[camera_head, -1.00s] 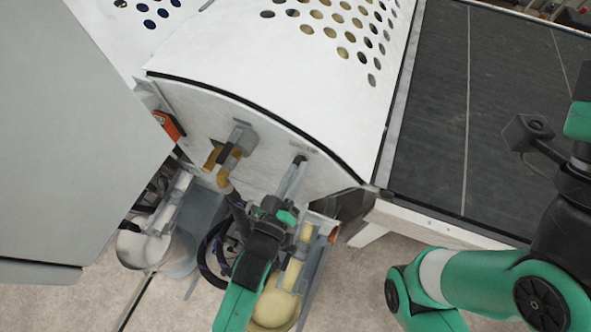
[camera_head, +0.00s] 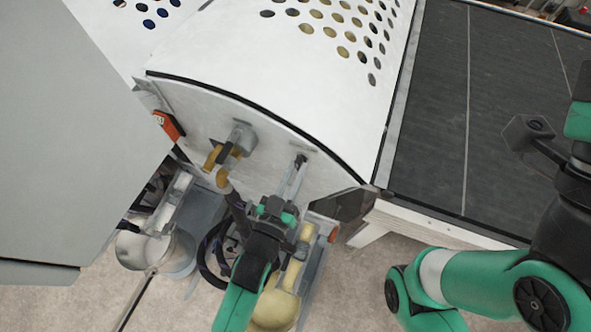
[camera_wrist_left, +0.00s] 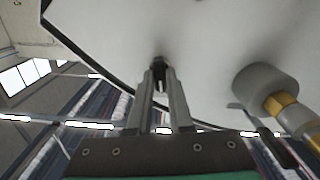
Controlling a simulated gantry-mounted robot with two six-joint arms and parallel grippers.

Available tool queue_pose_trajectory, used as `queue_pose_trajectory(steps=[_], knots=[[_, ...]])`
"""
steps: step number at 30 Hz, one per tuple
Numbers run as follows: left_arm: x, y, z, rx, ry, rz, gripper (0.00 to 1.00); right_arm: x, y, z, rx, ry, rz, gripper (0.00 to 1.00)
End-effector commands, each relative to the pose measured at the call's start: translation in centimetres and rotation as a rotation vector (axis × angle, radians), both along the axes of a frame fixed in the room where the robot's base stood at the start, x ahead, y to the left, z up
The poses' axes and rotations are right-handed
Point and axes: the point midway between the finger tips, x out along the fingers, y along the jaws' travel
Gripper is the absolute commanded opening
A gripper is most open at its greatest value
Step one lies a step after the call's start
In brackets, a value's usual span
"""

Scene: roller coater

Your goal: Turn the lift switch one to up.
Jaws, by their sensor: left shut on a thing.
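The small dark lift switch (camera_head: 300,158) sits on the white curved end panel of the machine, near the panel's right side. My left gripper (camera_head: 298,167) reaches up to it from below, with its two fingers shut on the switch. In the left wrist view, the dark switch (camera_wrist_left: 160,78) shows between the fingertips (camera_wrist_left: 160,72), against the white panel. The fingers hide part of it, and its marked position cannot be read.
A grey fitting with a brass elbow and hose (camera_head: 232,145) stands out left of the switch. An orange-red part (camera_head: 168,125) is at the panel's left edge. A grey cabinet (camera_head: 70,150) fills the left. A dark flat bed (camera_head: 480,110) lies to the right.

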Motion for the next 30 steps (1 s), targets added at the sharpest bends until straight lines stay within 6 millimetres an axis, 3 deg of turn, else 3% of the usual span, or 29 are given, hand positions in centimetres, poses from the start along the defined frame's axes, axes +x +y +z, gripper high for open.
queue_pose_trajectory(steps=[18, 30], knots=[[-0.03, -0.09, 0.04, 0.506, -0.200, 0.000, 0.00, 0.00, 0.00, -0.09, 0.000, 0.000, 0.000, 0.50], [-0.04, -0.11, 0.03, 0.659, -0.260, 0.000, 0.00, -0.01, 0.00, -0.05, 0.000, 0.000, 0.000, 0.50]])
